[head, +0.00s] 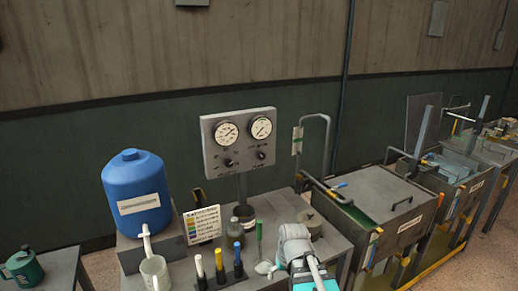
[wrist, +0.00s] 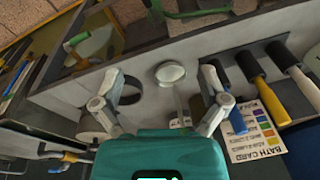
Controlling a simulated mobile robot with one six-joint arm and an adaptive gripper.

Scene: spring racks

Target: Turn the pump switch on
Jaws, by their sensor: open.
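A grey control panel (head: 240,142) stands on a post at the back of the bench, with two round white gauges and a dark knob under each. The left knob (head: 229,162) and right knob (head: 261,155) have labels too small to read, so I cannot tell which is the pump switch or how it is set. My gripper (head: 294,238) is in front of the panel, lower and to its right, apart from it. In the wrist view my gripper (wrist: 160,92) has its fingers spread with nothing held, above the bench top. The panel does not show there.
A blue drum (head: 136,190), a white mug (head: 155,272), a colour card (head: 202,224) and several upright handled tools crowd the bench left of my gripper. A green-handled tool (head: 259,238) stands close beside it. Metal tanks (head: 385,205) line the right.

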